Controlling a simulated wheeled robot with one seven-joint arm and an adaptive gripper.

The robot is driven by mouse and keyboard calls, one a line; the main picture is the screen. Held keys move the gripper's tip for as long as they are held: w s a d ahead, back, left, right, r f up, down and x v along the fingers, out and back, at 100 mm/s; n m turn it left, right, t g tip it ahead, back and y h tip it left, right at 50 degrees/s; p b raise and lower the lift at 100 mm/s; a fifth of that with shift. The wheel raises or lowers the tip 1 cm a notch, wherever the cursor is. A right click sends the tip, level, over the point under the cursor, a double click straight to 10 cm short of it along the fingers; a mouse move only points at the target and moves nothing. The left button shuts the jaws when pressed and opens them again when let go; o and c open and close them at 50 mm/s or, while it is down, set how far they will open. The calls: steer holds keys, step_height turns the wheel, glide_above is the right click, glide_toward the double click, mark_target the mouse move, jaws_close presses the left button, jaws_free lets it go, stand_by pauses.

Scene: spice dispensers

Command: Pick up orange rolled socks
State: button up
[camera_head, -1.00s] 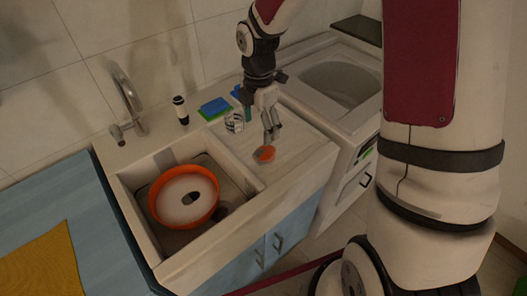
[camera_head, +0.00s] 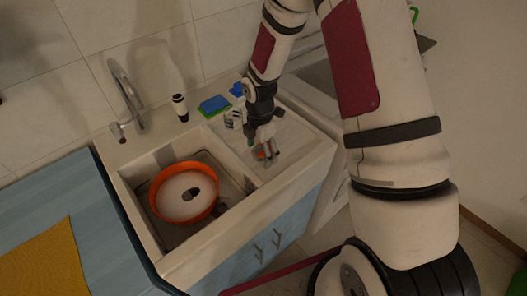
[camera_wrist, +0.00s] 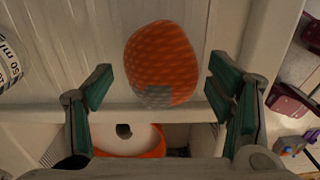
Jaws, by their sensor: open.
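The orange rolled socks (camera_wrist: 160,58), with a grey patch at the lower end, lie on the pale counter beside the sink. In the head view the socks (camera_head: 262,154) are partly hidden by my gripper (camera_head: 264,150), which is low over them. In the wrist view my gripper (camera_wrist: 160,90) is open, with one green-padded finger on each side. The socks are between and slightly beyond the fingertips, with a gap on both sides.
The sink (camera_head: 236,192) holds an orange-rimmed round pan (camera_head: 186,212) at left. Behind the socks are a blue sponge (camera_head: 214,103), a black-and-white bottle (camera_head: 180,107) and a printed cup (camera_wrist: 8,58). The faucet (camera_head: 127,95) stands at back left.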

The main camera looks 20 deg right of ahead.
steer(key=shift+f, duration=0.1)
steer(key=shift+c, duration=0.6)
steer(key=c, duration=1.2)
steer(key=shift+o, duration=0.2)
